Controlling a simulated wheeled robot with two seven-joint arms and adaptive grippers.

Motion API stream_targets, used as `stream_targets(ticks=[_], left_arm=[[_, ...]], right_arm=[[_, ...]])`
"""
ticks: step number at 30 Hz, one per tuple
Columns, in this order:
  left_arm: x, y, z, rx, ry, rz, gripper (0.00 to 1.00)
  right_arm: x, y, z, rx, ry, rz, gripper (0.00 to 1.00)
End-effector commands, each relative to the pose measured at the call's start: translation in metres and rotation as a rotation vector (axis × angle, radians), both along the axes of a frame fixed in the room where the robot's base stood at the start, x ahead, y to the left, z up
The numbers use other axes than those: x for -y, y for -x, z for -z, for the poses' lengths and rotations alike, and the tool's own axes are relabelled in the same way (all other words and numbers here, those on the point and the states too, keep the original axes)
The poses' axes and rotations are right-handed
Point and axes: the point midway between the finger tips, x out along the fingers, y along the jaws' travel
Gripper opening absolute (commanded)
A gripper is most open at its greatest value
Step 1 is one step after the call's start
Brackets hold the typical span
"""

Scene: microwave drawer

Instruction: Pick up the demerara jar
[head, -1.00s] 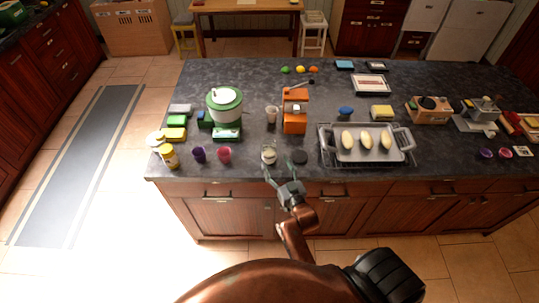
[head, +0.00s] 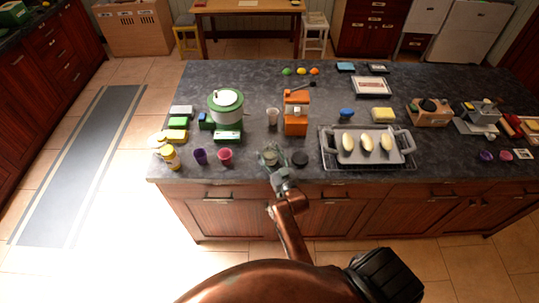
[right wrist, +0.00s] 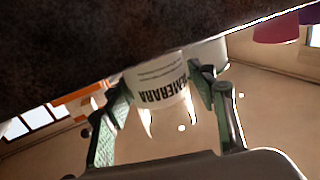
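The demerara jar (head: 269,157) is a small pale jar standing at the front edge of the dark counter in the head view. In the right wrist view the white jar (right wrist: 160,85) shows upside down with its dark "DEMERARA" lettering. My right gripper (head: 270,164) reaches it from the front. In the right wrist view its two green-padded fingers (right wrist: 162,92) stand apart, one on each side of the jar. The fingertips are close to its sides; firm contact is not clear. The jar is partly hidden by the gripper in the head view. My left gripper is not in view.
A dark round disc (head: 300,158) lies just right of the jar. A pink cup (head: 225,155) and a purple cup (head: 200,156) stand to its left. An orange machine (head: 296,117) and a paper cup (head: 272,116) stand behind. A rack with a grey tray (head: 343,157) is to the right.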

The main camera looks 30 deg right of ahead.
Motion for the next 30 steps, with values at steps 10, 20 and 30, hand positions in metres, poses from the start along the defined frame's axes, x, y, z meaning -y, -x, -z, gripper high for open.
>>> stream_targets(ticks=[10,20,30], left_arm=[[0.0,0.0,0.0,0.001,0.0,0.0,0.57],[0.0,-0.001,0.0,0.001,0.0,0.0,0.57],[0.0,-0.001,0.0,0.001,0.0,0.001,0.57]], right_arm=[[0.0,0.0,0.0,0.0,0.0,0.0,0.27],[0.0,0.0,-0.001,0.001,0.0,0.0,0.13],[0.0,0.0,-0.018,0.004,0.002,0.0,0.13]])
